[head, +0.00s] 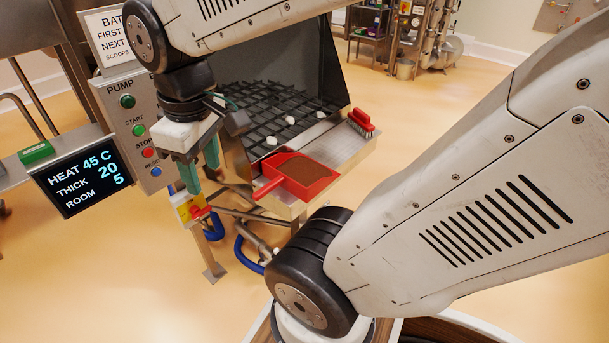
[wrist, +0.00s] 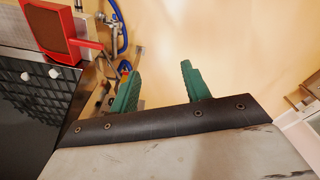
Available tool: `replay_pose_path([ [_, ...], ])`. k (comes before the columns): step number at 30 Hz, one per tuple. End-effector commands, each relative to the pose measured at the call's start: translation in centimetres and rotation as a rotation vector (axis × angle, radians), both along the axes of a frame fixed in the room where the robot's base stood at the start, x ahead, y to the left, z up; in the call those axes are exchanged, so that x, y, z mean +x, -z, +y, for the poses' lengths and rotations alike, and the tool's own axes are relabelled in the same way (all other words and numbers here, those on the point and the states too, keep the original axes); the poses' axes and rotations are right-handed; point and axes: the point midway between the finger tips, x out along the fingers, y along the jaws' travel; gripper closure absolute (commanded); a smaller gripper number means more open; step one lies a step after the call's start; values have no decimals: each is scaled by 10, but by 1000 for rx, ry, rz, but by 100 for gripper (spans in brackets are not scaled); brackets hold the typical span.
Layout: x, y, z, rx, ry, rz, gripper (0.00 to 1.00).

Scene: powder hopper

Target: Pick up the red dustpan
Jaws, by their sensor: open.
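The red dustpan (head: 318,188) lies on the metal shelf at the hopper's front, with brown powder in its pan. Its handle points to the lower left and sticks out past the shelf edge. In the wrist view the dustpan (wrist: 77,44) is at the upper left, with its handle pointing right. My gripper (head: 203,178) has green fingers, spread apart with nothing between them. It hangs left of the dustpan handle, apart from it. In the wrist view the fingers (wrist: 160,72) have only floor behind the gap.
A red brush (head: 361,122) lies at the shelf's right end. The hopper's black grate (head: 265,118) holds several white lumps. A control panel (head: 140,125) and a display (head: 82,175) stand left of my gripper. Blue hoses (head: 246,255) run below. Open floor lies beyond.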

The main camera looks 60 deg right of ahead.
Motion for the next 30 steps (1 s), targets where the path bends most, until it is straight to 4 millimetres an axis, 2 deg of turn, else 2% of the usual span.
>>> replay_pose_path([
  [3, 37, 24, -40, -16, -165, 35, 53],
  [5, 53, 38, -63, -24, -261, 45, 53],
  [9, 81, 79, -123, -35, -487, 68, 53],
  [13, 91, 126, -182, -38, -695, 84, 53],
  [18, 85, 184, -244, -37, -922, 93, 53],
  [21, 79, 208, -267, -36, -1016, 94, 53],
  [24, 74, 223, -280, -38, -1075, 94, 53],
  [30, 72, 246, -286, -37, -1109, 95, 53],
])
